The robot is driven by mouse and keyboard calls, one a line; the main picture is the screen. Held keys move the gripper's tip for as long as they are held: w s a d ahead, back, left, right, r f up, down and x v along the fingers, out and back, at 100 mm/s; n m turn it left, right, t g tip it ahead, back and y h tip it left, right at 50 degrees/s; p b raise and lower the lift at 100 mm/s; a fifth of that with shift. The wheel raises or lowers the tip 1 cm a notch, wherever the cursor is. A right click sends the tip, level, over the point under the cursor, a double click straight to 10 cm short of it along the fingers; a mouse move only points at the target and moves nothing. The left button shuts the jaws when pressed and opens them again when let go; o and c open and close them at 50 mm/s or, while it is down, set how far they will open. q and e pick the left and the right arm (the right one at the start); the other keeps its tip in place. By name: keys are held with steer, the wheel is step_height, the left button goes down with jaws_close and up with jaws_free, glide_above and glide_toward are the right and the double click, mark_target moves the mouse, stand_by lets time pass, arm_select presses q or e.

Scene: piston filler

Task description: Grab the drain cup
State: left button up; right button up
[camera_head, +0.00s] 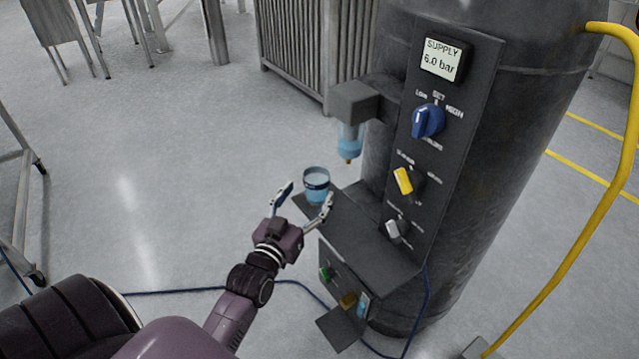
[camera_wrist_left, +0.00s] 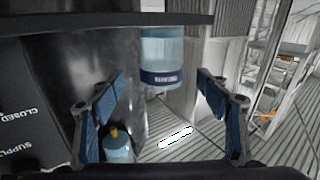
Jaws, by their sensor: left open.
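The drain cup (camera_head: 316,182), a clear blue-tinted cup with a dark band, stands upright on a small dark shelf (camera_head: 304,207) at the left of the machine. In the left wrist view, which looks inverted, the cup (camera_wrist_left: 162,58) hangs from the top, its label unreadable. My left gripper (camera_head: 307,198) is open, with one finger on each side in front of the cup. In the left wrist view, the cup lies just beyond the fingertips, roughly centred between them, with gaps at both sides. My right gripper is not in view.
A blue filter bowl (camera_head: 349,142) with an orange tip hangs above and right of the cup. The panel carries a blue knob (camera_head: 428,121), a yellow knob (camera_head: 403,181) and a grey knob (camera_head: 394,231). A yellow hose (camera_head: 598,210) runs at right. Floor left of the cup is clear.

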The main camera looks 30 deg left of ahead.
mark_target(321, 173)
arm_select(q)
steer(key=w, duration=0.2)
steer(key=shift+w+a+r, duration=0.15)
steer(key=shift+w+a, duration=0.15)
steer(key=shift+w+a+f+p, duration=0.1)
steer(key=shift+w+a+p, duration=0.1)
steer(key=shift+w, duration=0.7)
steer(key=shift+w+a+f+p, duration=0.1)
steer(key=shift+w+a+p, duration=0.05)
steer(key=shift+w, duration=0.7)
steer(key=c, duration=0.6)
steer(key=shift+c, duration=1.3)
steer(key=c, duration=0.4)
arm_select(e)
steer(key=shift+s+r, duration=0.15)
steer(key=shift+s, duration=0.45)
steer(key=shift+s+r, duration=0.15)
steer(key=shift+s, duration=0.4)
